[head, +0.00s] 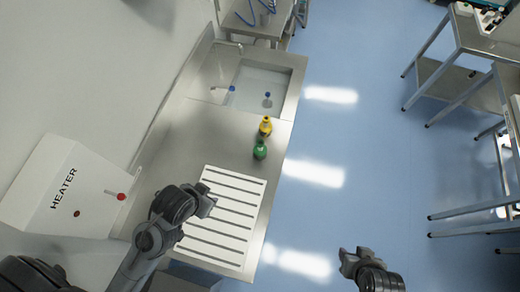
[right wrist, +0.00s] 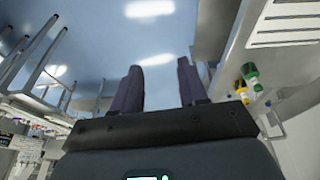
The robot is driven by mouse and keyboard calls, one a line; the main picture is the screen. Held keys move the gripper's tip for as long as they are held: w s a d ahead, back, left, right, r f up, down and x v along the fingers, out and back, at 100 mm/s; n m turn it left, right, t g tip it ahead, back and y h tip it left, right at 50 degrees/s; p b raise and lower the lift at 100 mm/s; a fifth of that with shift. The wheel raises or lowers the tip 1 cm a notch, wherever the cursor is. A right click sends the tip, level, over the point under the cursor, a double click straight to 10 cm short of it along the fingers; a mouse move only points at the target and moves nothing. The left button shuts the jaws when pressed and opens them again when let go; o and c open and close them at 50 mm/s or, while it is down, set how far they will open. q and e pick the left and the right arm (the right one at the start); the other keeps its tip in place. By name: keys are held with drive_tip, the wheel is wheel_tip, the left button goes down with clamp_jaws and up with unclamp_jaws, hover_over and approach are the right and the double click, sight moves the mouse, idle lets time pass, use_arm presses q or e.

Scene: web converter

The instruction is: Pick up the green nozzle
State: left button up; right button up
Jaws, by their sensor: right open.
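The green nozzle (head: 260,150) stands on the steel counter, between the white slatted rack and the sink in the head view. A yellow nozzle (head: 265,126) stands just behind it, close to the sink. In the right wrist view the green nozzle (right wrist: 251,72) and the yellow nozzle (right wrist: 242,89) show at the right, outside the fingers. My right gripper (head: 355,258) is over the blue floor, right of the counter and well away from the nozzle. Its fingers (right wrist: 160,85) are apart and empty. My left gripper (head: 206,199) is above the rack; its finger gap is unclear.
The steel counter (head: 200,130) has a sink (head: 260,82) holding small blue-topped items at its far end. The white slatted rack (head: 222,215) lies nearer me. A white heater box (head: 65,190) is at left. Steel tables (head: 455,75) stand at right; blue floor (head: 370,150) between is clear.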

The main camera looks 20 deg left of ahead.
drive_tip(key=o, duration=0.9)
drive_tip(key=shift+o, duration=0.2)
drive_tip(key=shift+w+m, duration=0.1)
drive_tip(key=shift+m, duration=0.2)
